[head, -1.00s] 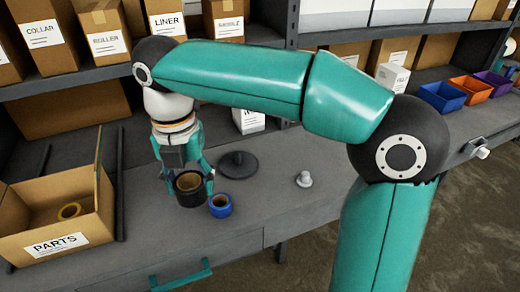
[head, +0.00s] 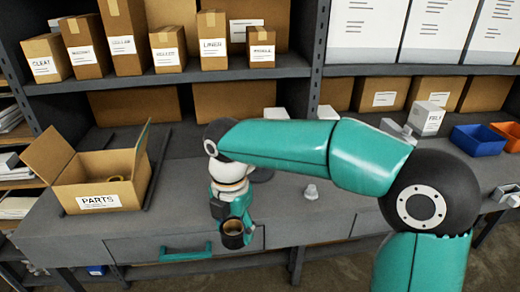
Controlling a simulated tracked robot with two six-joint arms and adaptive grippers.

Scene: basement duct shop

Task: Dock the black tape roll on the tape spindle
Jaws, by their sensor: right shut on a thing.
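My right gripper (head: 232,222) is shut on the black tape roll (head: 232,240). The roll's opening shows from above, with a tan core inside. It appears in front of the bench's front edge, over the drawer face; its exact height is hard to tell. The tape spindle (head: 263,175), a dark round base on the bench, is mostly hidden behind my right arm, behind and to the right of the roll. Its post cannot be made out. My left gripper is not in view.
An open cardboard PARTS box (head: 98,203) stands on the bench at left, beside a dark bar. A small light-grey knob-like piece (head: 310,192) sits right of the spindle. A teal drawer handle (head: 186,253) sticks out below. Blue (head: 478,140) and orange bins stand at right.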

